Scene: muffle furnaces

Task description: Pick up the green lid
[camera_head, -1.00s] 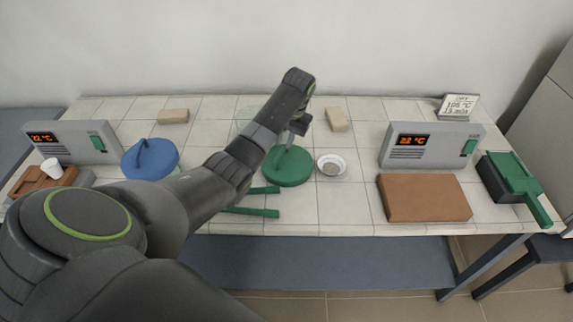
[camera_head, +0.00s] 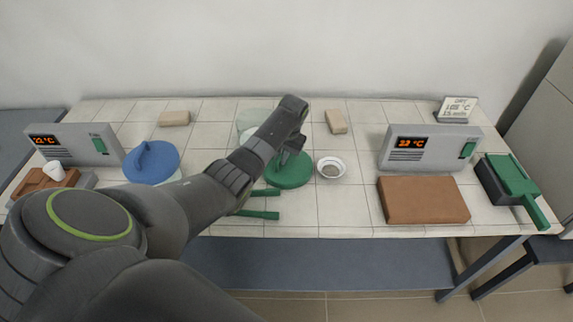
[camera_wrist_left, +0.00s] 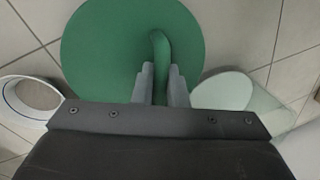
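The green lid (camera_head: 289,172) is a flat round disc with an arched handle, on the tiled table near the middle. It also shows in the left wrist view (camera_wrist_left: 95,50), where its handle (camera_wrist_left: 160,45) runs between my fingers. My left gripper (camera_wrist_left: 160,72) is low over the lid, one finger on each side of the handle. The gap around the handle is narrow, and I cannot tell whether the fingers press on it. In the head view my left gripper (camera_head: 290,148) partly hides the handle. My right gripper is not in view.
A small white dish (camera_head: 331,168) stands close right of the lid. A blue lid (camera_head: 151,161) is to the left, and green bars (camera_head: 262,215) lie in front. A pale glass container (camera_head: 247,122) is behind. Furnaces stand left (camera_head: 75,144) and right (camera_head: 430,146).

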